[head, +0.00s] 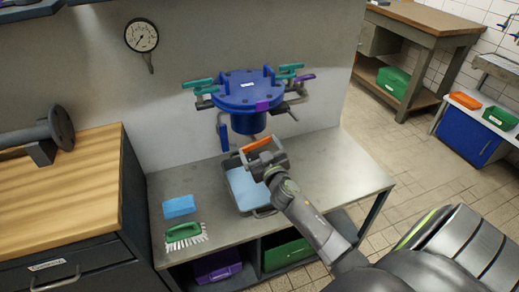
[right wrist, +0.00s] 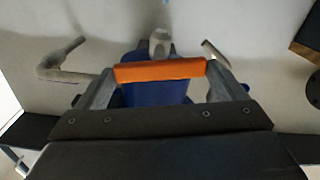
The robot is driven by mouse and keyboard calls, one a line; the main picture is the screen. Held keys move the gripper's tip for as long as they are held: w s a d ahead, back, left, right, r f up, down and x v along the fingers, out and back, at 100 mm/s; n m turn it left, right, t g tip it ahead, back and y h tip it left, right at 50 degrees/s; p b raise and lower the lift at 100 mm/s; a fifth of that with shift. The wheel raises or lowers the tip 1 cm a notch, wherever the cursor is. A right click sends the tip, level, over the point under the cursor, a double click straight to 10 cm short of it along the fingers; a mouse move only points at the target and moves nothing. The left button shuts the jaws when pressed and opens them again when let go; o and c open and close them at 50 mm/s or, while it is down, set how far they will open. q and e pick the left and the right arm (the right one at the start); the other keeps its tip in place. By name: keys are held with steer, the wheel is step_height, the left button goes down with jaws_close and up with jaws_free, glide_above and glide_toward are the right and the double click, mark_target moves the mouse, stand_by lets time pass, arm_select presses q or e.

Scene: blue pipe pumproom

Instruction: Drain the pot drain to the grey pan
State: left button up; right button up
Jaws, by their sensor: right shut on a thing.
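The blue pot (head: 247,92) is fixed at the wall above the grey bench, with teal and purple handles around its lid. The grey pan (head: 234,196) stands on the bench below it, light blue inside; my right gripper and forearm cover part of it. My right gripper (head: 262,151) is below the pot, over the pan's far part. It is shut on an orange handle (head: 256,146). In the right wrist view the orange handle (right wrist: 160,71) lies across between both fingers, in front of the blue pot (right wrist: 155,93). What the handle joins to is hidden. My left gripper is not in view.
A blue sponge (head: 179,206) and a green brush (head: 185,234) lie on the bench left of the pan. A wooden-topped cabinet (head: 60,190) stands at the left. The bench top right of the pan is clear. A gauge (head: 141,36) hangs on the wall.

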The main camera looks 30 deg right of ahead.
steer(key=n, duration=0.3)
steer(key=shift+n, duration=0.4)
steer(key=n, duration=0.3)
steer(key=shift+n, duration=0.3)
steer(key=n+p, duration=0.1)
steer(key=n, duration=0.3)
steer(key=shift+f, duration=0.1)
steer(key=shift+a+f+n, duration=0.1)
steer(key=shift+n, duration=2)
steer(key=shift+p, duration=0.3)
steer(key=o, duration=0.7)
steer(key=shift+s, duration=0.15)
